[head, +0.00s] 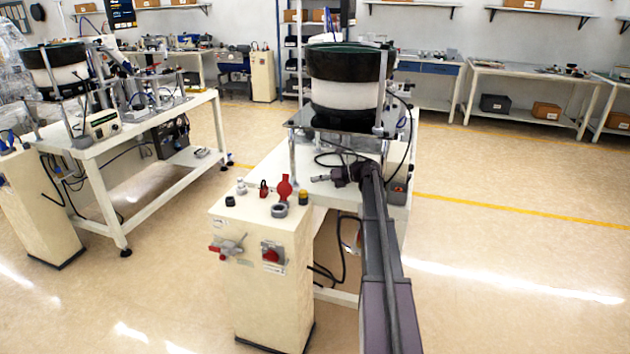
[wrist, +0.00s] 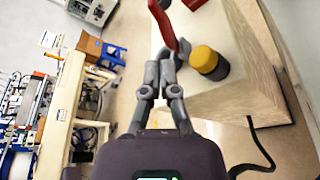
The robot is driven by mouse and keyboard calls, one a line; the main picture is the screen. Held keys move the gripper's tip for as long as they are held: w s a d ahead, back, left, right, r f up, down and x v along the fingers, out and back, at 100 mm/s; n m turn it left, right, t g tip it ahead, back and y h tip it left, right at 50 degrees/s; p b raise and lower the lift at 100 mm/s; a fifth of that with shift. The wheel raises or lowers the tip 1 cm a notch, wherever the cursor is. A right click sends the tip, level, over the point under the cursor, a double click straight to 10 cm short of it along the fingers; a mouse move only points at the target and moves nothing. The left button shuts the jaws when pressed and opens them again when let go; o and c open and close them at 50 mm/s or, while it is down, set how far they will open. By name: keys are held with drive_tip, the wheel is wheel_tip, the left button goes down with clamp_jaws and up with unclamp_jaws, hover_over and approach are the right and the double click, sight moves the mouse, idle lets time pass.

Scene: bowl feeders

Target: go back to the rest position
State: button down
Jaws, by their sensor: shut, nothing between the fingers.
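My gripper (head: 318,178) is at the end of my arm, above the front of the bowl feeder's table and just behind the cream cabinet (head: 262,285). In the wrist view its two grey fingers (wrist: 161,68) are together at the tips, with nothing between them. The fingers appear over the edge of the cabinet top, next to a black piece with a yellow cap (wrist: 207,60) and a red part (wrist: 164,24). I cannot tell the exact height of the gripper above the table.
The bowl feeder (head: 345,92) stands on the table behind my gripper. Another feeder table (head: 150,130) stands left. The floor at right (head: 500,255) is clear.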

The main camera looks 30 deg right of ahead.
drive_tip(key=s+a+f+n+g, duration=0.1)
drive_tip(key=a+n, duration=0.1)
drive_tip(key=a, duration=0.2)
drive_tip(key=s+a+f+n+g+h, duration=0.1)
drive_tip(key=s+a+f+n, duration=0.1)
drive_tip(key=a, duration=0.3)
drive_tip(key=s+a+f+n+g+h, duration=0.1)
drive_tip(key=s+a+f+n, duration=0.1)
drive_tip(key=a+n, duration=0.2)
drive_tip(key=shift+s+a+f, duration=0.15)
drive_tip(key=shift+a+f, duration=0.05)
drive_tip(key=shift+a, duration=0.15)
drive_tip(key=s+a+f+n+g+h, duration=0.2)
drive_tip(key=s+a+f+n+h, duration=0.15)
drive_tip(key=s+a+n, duration=0.4)
drive_tip(key=s+a+f+n+g+h, duration=0.15)
drive_tip(key=s+a+n+h, duration=0.3)
drive_tip(key=s+n, duration=0.55)
drive_tip(key=s+a+f+n+g+h, duration=0.2)
drive_tip(key=s+a+f+n+h, duration=0.15)
drive_tip(key=s+a+n, duration=0.45)
wheel_tip(320, 180, up, 14)
drive_tip(key=d+p, duration=0.1)
drive_tip(key=p, duration=1.3)
drive_tip(key=shift+s+d, duration=0.2)
drive_tip(key=shift+s, duration=0.15)
drive_tip(key=shift+d+n+y, duration=0.1)
drive_tip(key=shift+n+y, duration=0.15)
